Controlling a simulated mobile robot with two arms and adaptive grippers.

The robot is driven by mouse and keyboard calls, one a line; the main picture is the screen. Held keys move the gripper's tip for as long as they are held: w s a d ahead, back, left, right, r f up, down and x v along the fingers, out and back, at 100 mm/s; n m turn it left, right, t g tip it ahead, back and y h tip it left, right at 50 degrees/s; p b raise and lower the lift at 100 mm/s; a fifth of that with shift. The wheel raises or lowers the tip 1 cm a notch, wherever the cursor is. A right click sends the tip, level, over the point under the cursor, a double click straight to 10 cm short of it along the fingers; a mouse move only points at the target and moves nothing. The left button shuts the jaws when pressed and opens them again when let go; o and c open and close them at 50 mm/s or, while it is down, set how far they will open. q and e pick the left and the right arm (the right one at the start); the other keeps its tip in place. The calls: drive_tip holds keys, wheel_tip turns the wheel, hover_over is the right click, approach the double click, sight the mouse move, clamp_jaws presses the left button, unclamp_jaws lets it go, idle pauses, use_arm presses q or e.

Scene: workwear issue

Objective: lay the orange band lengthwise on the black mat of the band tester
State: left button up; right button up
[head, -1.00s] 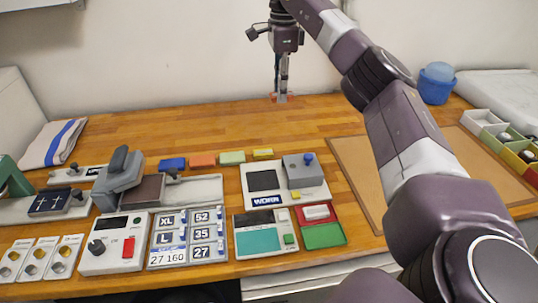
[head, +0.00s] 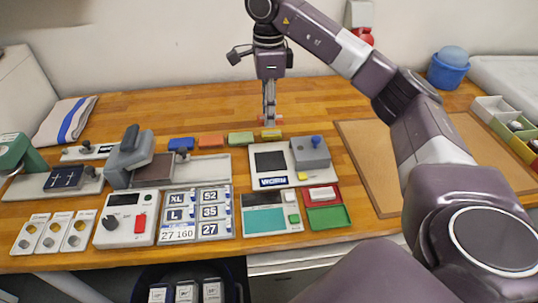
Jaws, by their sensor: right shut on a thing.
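My right gripper (head: 269,116) points down at the back of the table, behind the band tester and just behind a yellow block. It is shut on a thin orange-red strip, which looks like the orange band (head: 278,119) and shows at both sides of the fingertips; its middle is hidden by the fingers. The band tester (head: 283,181) has a white base with a black mat (head: 270,161), a grey block with a blue knob (head: 310,152) and a "WORN" sign. The mat looks bare. My left gripper is not in view.
Blue (head: 181,143), orange (head: 211,140), green (head: 241,138) and yellow (head: 271,134) blocks stand in a row behind the devices. A size board (head: 196,214) and a teal-screened device (head: 265,220) stand in front. A cork-coloured mat (head: 372,160) lies at right. The rear table is clear.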

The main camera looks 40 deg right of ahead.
sight(269, 161)
wheel_tip(269, 161, down, 14)
drive_tip(key=p, duration=0.3)
drive_tip(key=shift+f, duration=0.1)
drive_tip(key=o, duration=0.4)
drive_tip(key=shift+f, duration=0.15)
drive_tip(key=shift+c, duration=0.2)
drive_tip(key=o, duration=0.5)
drive_tip(key=shift+c, duration=0.2)
